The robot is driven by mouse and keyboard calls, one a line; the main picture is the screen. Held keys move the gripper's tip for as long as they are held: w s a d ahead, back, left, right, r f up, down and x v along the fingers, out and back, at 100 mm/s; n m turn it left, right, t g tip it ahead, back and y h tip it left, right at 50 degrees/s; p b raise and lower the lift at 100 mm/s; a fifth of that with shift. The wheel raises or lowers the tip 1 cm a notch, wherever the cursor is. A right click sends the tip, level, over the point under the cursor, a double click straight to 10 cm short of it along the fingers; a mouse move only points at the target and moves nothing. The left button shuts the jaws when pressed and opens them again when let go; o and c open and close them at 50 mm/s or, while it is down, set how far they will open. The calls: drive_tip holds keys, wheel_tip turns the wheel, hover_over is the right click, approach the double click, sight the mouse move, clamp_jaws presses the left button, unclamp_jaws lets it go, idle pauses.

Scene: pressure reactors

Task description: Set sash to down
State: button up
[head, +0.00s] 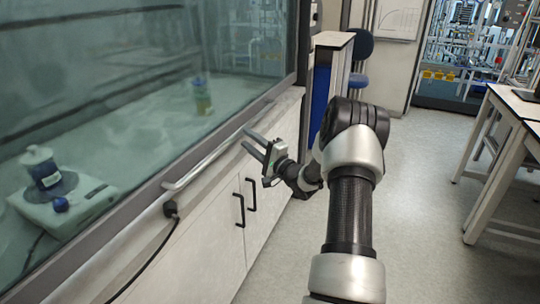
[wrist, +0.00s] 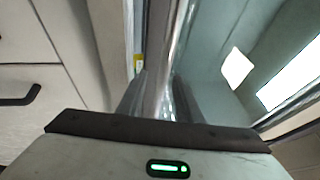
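The sash (head: 130,70) is a large glass pane across the front of the fume hood at the left in the head view. Its dark lower frame (head: 150,190) runs diagonally near the front sill. A pale handle bar (head: 205,160) runs along the front below that frame. My gripper (head: 246,138) is at the bar's far end, with its two fingers apart. In the wrist view a shiny bar (wrist: 165,50) runs straight ahead of the gripper, with glass to its right. I cannot tell whether the fingers touch the bar.
Behind the glass are a stirrer with a bottle (head: 45,175) and another vessel (head: 202,97). White cabinets with black handles (head: 245,200) stand below. A black cable (head: 150,258) hangs from the front. A bench (head: 510,115) stands right; the aisle floor is clear.

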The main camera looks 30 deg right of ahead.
drive_tip(key=p+v, duration=0.1)
drive_tip(key=v, duration=1.1)
drive_tip(key=shift+s+f+p, duration=0.15)
drive_tip(key=shift+s+p, duration=0.15)
drive_tip(key=shift+p, duration=0.05)
drive_tip(key=shift+w, duration=0.1)
